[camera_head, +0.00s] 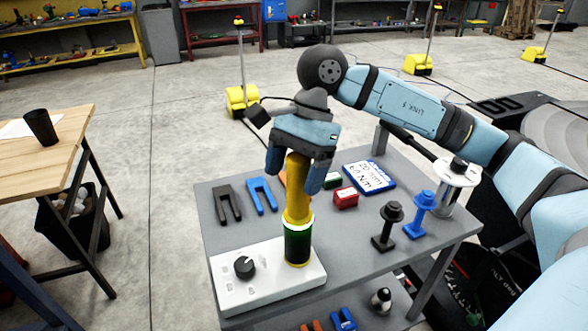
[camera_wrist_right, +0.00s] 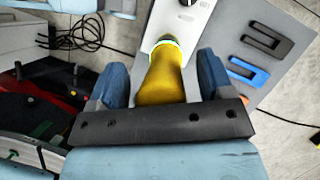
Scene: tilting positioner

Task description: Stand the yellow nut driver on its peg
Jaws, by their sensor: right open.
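The yellow nut driver (camera_head: 298,205) stands upright at the front of the grey table, its yellow body above a white ring and a dark green lower part. Its lower end is at the white box (camera_head: 268,284); I cannot see a peg there. My right gripper (camera_head: 295,172) is over the top of the driver with its blue fingers on either side, open. In the right wrist view the driver (camera_wrist_right: 166,76) lies between the fingers (camera_wrist_right: 163,82), with gaps visible on both sides. My left gripper is out of view.
The white box carries a black knob (camera_head: 244,266). Black and blue forks (camera_head: 261,195), a red block (camera_head: 345,197), a labelled blue plate (camera_head: 369,177), and black and blue stands (camera_head: 419,214) occupy the grey table (camera_head: 225,235). A wooden table (camera_head: 50,155) stands left.

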